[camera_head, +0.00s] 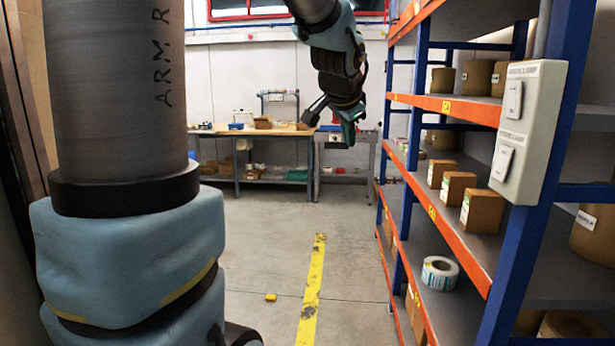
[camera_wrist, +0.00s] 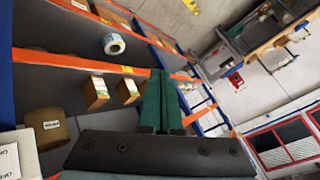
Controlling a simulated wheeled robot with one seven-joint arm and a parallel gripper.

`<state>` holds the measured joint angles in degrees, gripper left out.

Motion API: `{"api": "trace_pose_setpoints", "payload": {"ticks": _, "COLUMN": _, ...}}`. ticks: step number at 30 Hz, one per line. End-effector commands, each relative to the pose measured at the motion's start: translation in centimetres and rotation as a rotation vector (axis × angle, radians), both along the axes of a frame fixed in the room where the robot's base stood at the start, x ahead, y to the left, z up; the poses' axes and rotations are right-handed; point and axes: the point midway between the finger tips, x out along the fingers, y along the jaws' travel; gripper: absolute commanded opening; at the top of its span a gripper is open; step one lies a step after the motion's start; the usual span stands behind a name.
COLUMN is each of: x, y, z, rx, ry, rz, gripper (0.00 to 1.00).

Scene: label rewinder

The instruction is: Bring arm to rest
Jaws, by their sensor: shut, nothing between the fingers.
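My gripper (camera_head: 348,133) hangs in the air in the middle of the head view, at the end of my arm, beside the left side of the shelf rack. In the wrist view its two green fingers (camera_wrist: 161,98) are together with nothing between them. The dark upper part of my arm fills the left side of the head view. From the head view I cannot tell the exact distance between my gripper and the rack.
A blue and orange rack (camera_head: 408,170) stands at right with boxes, cans and a label roll (camera_head: 439,272). A switch panel (camera_head: 527,130) is on its near post. A workbench (camera_head: 250,133) stands at the back. The floor (camera_head: 350,220) between is mostly clear.

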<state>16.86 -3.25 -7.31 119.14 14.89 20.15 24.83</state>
Motion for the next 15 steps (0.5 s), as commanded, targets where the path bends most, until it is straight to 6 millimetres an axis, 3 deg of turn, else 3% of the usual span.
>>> {"api": "trace_pose_setpoints", "payload": {"ticks": 1, "x": -0.9, "y": 2.2, "z": -3.1, "rx": -0.022, "ry": 0.08, "rz": 0.078, "gripper": 0.0}}
{"api": "trace_pose_setpoints", "payload": {"ticks": 3, "x": -2.6, "y": 4.9, "z": -7.1, "rx": -0.059, "ry": 0.186, "rz": 0.197, "gripper": 0.0}}
{"api": "trace_pose_setpoints", "payload": {"ticks": 9, "x": -9.6, "y": 11.8, "z": -16.8, "rx": -0.159, "ry": 0.467, "rz": 0.558, "gripper": 0.0}}
{"api": "trace_pose_setpoints", "payload": {"ticks": 12, "x": -13.2, "y": 14.0, "z": -19.8, "rx": -0.195, "ry": 0.57, "rz": 0.712, "gripper": 0.0}}
{"api": "trace_pose_setpoints", "payload": {"ticks": 15, "x": -15.8, "y": 15.2, "z": -21.6, "rx": -0.218, "ry": 0.636, "rz": 0.818, "gripper": 0.0}}
